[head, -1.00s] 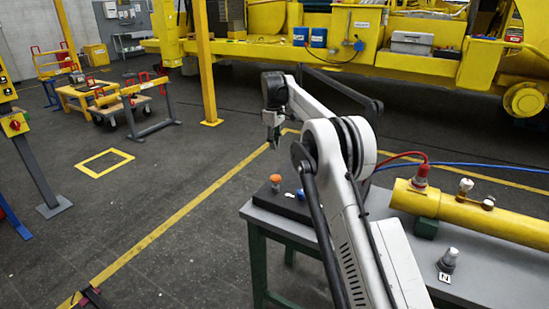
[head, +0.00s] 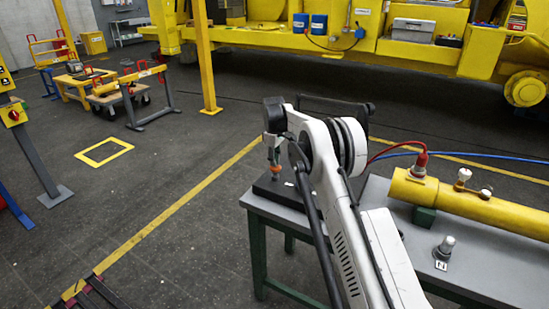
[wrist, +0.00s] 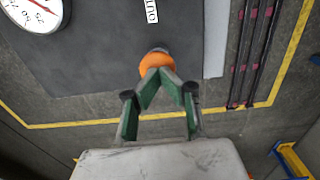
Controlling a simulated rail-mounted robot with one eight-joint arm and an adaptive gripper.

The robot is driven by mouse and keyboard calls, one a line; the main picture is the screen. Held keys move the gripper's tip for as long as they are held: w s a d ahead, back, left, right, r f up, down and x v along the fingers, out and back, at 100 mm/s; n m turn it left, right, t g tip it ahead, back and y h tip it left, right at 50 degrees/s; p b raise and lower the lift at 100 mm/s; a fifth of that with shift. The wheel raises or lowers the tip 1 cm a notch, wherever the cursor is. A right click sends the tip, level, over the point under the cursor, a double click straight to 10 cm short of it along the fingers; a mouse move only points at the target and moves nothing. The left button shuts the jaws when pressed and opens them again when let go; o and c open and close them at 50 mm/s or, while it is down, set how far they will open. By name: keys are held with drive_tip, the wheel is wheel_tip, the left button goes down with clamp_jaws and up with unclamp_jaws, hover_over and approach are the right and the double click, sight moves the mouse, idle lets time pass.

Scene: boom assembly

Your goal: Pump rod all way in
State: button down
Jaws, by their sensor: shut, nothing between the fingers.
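The yellow cylinder (head: 470,202) lies on the grey bench at the right, with a red and a blue hose near its left end. No rod shows in these views. A dark control box (head: 268,188) at the bench's left end carries an orange knob (head: 275,171). My gripper (head: 274,158) points down over this knob. In the wrist view, the shut, empty fingertips (wrist: 160,78) meet at the orange knob (wrist: 157,61); I cannot tell whether they press it. A white label, seemingly reading OUT (wrist: 151,11), lies beyond the knob. The blue knob is hidden.
A round gauge (wrist: 36,12) shows at the wrist view's upper left. A small metal part (head: 445,246) stands on the bench's (head: 405,213) front. Dark bars with red parts (head: 90,294) are at the lower left. The floor left of the bench is mostly clear.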

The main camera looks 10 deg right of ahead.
drive_tip(key=shift+f+b, duration=1.15)
drive_tip(key=shift+f, duration=0.3)
drive_tip(key=shift+r, duration=0.1)
wheel_tip(320, 180, up, 14)
drive_tip(key=shift+a+p, duration=0.15)
drive_tip(key=shift+p, duration=0.2)
drive_tip(key=shift+s, duration=0.1)
idle(0.6)
drive_tip(key=r, duration=0.1)
drive_tip(key=d+r+p, duration=0.1)
drive_tip(key=shift+s+r+p, duration=0.1)
drive_tip(key=shift+r+p, duration=0.2)
drive_tip(key=shift+r, duration=0.05)
